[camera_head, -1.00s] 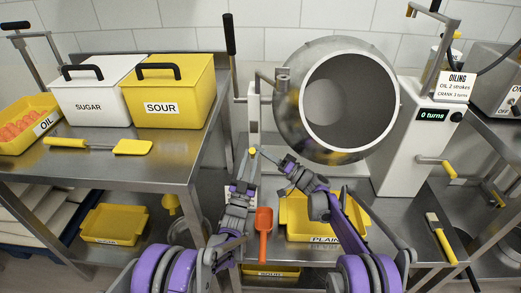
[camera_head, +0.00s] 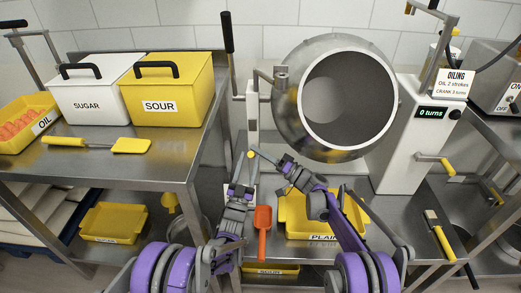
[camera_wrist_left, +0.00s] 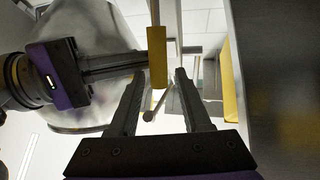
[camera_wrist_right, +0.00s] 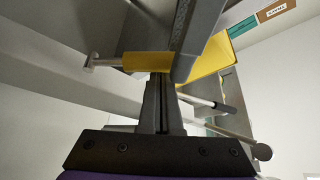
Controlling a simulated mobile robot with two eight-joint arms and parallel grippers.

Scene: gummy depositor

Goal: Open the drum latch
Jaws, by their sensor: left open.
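The latch's yellow grip (camera_head: 250,154) shows small at the left of the steel drum (camera_head: 290,130), below a white post. In the left wrist view the yellow grip (camera_wrist_left: 157,57) hangs just beyond and between my left gripper's (camera_wrist_left: 152,78) spread, empty fingers. My right gripper (camera_head: 257,153) reaches in from the right with its fingers together. In the right wrist view the yellow grip (camera_wrist_right: 148,62) lies across my right fingertips (camera_wrist_right: 158,80), touching or almost touching them. My left gripper (camera_head: 238,184) is just below the grip in the head view. The latch's catch cannot be made out.
A white crank machine (camera_head: 412,150) stands right of the drum. A yellow tray (camera_head: 295,225) and an orange scoop (camera_head: 262,222) lie below my arms. The left steel table (camera_head: 100,165), with sugar (camera_head: 88,102) and sour (camera_head: 165,92) bins, stands close to my left arm.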

